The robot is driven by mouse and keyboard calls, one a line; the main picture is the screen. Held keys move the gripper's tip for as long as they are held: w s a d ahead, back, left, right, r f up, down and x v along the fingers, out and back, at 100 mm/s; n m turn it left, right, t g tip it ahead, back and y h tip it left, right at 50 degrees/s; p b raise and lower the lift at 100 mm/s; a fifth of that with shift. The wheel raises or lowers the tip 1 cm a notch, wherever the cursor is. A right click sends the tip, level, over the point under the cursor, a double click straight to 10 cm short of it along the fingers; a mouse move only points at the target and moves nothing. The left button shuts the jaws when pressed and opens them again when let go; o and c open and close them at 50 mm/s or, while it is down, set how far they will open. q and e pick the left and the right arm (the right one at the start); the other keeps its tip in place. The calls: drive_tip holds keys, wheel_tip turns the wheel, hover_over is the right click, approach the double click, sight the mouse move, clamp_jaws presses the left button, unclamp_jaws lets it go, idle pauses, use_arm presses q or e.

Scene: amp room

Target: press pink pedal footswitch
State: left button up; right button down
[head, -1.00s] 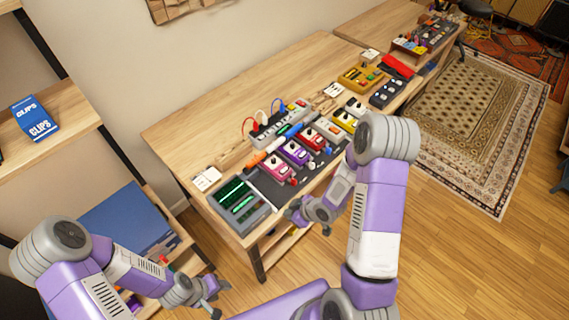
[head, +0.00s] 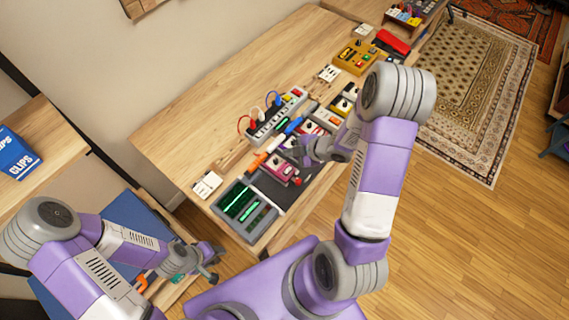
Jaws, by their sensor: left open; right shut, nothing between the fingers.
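The pink pedal (head: 281,168) lies on the dark pedal mat (head: 268,188) near the front of the table, with a knob on top and its footswitch end toward the front edge. My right gripper (head: 305,161) is shut and empty. It is just to the right of the pink pedal, over the neighbouring pedals, and hides much of the purple pedal there. I cannot tell whether it touches any pedal. My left gripper (head: 213,265) is open and empty, low at the left beside the near end of the table.
A grey device with green screens (head: 240,202) sits at the table's near corner. A grey unit with cables (head: 277,118) stands behind the pedals. More pedals run to the right, up to a yellow unit (head: 357,57). The table's back left (head: 200,130) is clear.

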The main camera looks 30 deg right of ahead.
sight(290, 172)
wheel_tip(290, 172, down, 9)
drive_tip(key=b, duration=0.8)
drive_tip(key=shift+s+r, duration=0.1)
idle(1.9)
drive_tip(key=shift+f+b, duration=0.4)
drive_tip(key=shift+f, duration=0.05)
drive_tip(key=shift+f+b, duration=0.45)
idle(0.5)
drive_tip(key=shift+r, duration=0.1)
drive_tip(key=shift+r+p, duration=0.8)
